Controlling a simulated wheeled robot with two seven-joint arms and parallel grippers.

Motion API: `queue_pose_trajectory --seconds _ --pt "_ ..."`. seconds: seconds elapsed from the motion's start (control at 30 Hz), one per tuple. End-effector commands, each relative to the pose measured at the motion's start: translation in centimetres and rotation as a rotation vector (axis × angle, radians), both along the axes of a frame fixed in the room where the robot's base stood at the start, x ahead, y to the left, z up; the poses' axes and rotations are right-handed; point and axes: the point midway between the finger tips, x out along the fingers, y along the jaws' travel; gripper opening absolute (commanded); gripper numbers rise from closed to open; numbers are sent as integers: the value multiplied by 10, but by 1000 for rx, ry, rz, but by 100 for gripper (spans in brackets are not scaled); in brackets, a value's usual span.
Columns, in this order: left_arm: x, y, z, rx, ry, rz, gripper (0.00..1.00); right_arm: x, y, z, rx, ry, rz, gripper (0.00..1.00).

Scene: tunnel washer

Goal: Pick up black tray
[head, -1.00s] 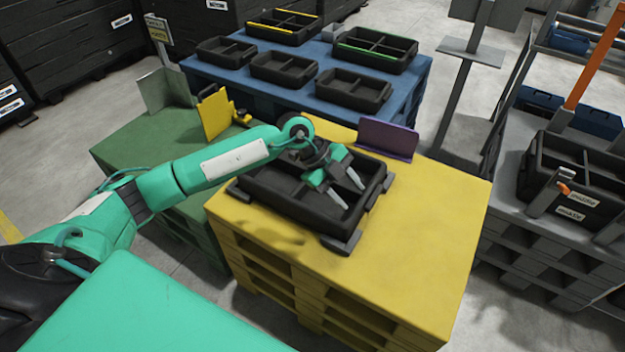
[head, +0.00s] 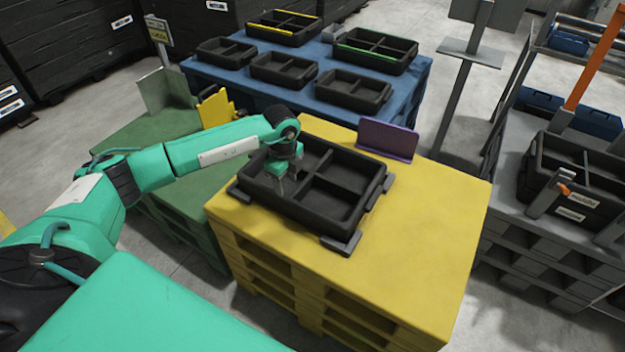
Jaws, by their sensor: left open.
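A black tray (head: 338,208) with several compartments lies on the yellow pallet table (head: 425,240), between dark corner brackets. My left gripper (head: 281,190) is over the tray's left part, pointing down, with its fingers at or just above the left compartments. Its jaws are open and hold nothing that I can see. I cannot tell whether the fingers touch the tray. My right gripper is not in view.
A purple upright plate (head: 387,139) stands behind the tray. A blue pallet table (head: 408,92) farther back holds several black trays. A green table (head: 135,148) is at the left. A black crate (head: 590,165) stands on grey pallets at the right. The yellow table's right side is clear.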

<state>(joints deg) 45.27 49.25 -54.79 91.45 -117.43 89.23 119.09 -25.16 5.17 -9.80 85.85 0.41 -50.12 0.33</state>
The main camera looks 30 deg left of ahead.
Motion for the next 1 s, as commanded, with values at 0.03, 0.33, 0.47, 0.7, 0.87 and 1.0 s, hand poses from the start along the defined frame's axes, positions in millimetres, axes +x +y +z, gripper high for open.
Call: queue_pose_trajectory --seconds 0.03,0.33,0.47,0.7,0.87,1.0 --pt "0 0 -3 0 1 0 45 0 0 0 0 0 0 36" --pt "-1 0 -43 -2 2 0 45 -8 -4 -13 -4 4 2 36" --pt "-1 1 -53 -1 0 0 45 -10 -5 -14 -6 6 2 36" --pt "0 1 -54 -1 -1 -1 45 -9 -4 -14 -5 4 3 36" --pt "0 1 -54 -1 0 -1 45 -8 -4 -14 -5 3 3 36" --pt "0 1 -56 -1 0 -1 45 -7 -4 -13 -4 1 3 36"
